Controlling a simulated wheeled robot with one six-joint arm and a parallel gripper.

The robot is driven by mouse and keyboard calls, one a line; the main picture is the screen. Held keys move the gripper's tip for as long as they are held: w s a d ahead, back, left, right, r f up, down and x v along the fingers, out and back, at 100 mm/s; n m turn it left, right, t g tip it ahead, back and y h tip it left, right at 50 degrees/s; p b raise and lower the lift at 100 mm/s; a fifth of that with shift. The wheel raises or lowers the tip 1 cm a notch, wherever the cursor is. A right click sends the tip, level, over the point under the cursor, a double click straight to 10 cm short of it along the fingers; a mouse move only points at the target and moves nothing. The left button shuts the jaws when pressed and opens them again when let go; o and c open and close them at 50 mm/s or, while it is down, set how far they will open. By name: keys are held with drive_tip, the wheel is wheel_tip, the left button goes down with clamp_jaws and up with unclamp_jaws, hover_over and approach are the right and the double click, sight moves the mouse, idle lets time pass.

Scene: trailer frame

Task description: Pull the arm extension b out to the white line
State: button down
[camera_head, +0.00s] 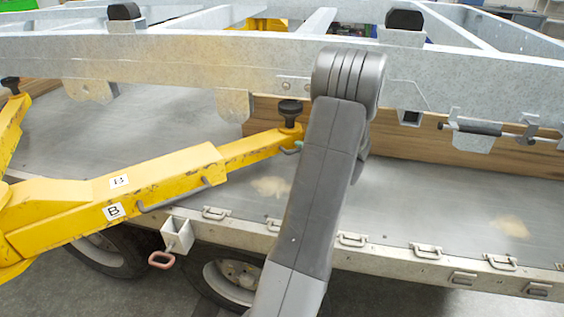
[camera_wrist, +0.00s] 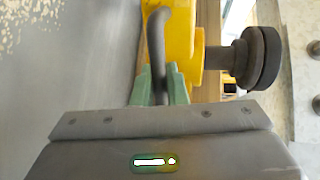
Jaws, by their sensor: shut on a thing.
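The arm extension b (camera_head: 255,150) is the narrower yellow beam coming out of the wider yellow arm (camera_head: 110,195), which carries the B label. A black round pad (camera_head: 290,108) stands on its end; the pad also shows in the wrist view (camera_wrist: 262,58). My gripper (camera_wrist: 160,88) has green fingers closed around a dark curved handle (camera_wrist: 156,40) on the extension's yellow end. I cannot make out a white line in either view.
A grey metal frame (camera_head: 200,58) crosses above the extension's end. A flat grey trailer bed (camera_head: 390,200) lies below, with latches along its edge and wheels (camera_head: 230,280) underneath. A wooden board (camera_head: 440,140) stands behind. A second yellow arm (camera_head: 12,125) is at far left.

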drive_tip(key=d, duration=0.1)
drive_tip(key=w+d, duration=0.1)
drive_tip(key=d, duration=0.1)
drive_tip(key=w+d+b, duration=0.1)
drive_tip(key=shift+w+d, duration=0.2)
drive_tip(key=shift+d, duration=0.05)
drive_tip(key=c, duration=1.5)
unclamp_jaws()
drive_tip(key=shift+c, duration=0.2)
drive_tip(key=shift+a, duration=0.1)
drive_tip(key=v, duration=1.4)
drive_tip(key=shift+a, duration=0.1)
